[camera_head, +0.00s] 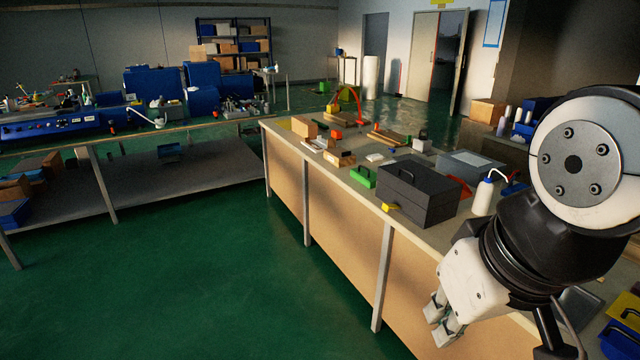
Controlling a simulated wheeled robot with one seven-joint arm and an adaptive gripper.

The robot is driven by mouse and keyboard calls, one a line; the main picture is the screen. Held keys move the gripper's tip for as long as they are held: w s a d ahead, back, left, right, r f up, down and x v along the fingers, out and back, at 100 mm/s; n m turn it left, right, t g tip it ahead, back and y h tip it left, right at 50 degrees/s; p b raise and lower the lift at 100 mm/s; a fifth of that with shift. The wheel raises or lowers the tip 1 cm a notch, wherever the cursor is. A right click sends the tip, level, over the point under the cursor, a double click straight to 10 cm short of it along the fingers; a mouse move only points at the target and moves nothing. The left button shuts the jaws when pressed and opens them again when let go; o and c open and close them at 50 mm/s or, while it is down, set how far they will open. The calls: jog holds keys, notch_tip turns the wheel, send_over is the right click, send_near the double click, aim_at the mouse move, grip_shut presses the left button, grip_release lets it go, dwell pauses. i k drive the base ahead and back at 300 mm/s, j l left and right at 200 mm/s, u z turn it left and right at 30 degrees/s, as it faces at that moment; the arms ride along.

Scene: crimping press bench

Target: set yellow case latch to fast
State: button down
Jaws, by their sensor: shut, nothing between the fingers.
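My gripper (438,322) points downward in front of the bench's near part, to the lower right. It is shut with nothing in it, apart from everything on the bench. A yellow case (626,314) with a dark handle shows at the lower right edge, partly cut off by the frame; no latch on it can be made out. A dark grey case (417,190) with a handle on its lid stands closed on the bench. A small yellow piece (388,207) sits by its front left corner; I cannot tell whether it is fixed to the case.
The long bench (345,240) holds a green block (362,177), a white bottle (482,197) and several wooden pieces. A blue case (618,342) lies beside the yellow one. The green floor left of the bench is clear.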

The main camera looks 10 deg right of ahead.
aim_at(385, 207)
jog(key=i+j+z, duration=0.4)
jog(key=j, duration=0.25)
jog(key=i+j+z, duration=0.2)
jog(key=j, duration=0.15)
jog(key=i+j+z, duration=0.2)
jog(key=j, duration=0.2)
jog(key=j+z, duration=0.25)
jog(key=j, duration=0.15)
jog(key=i+j+z, duration=0.2)
jog(key=j, duration=0.25)
jog(key=k, duration=0.05)
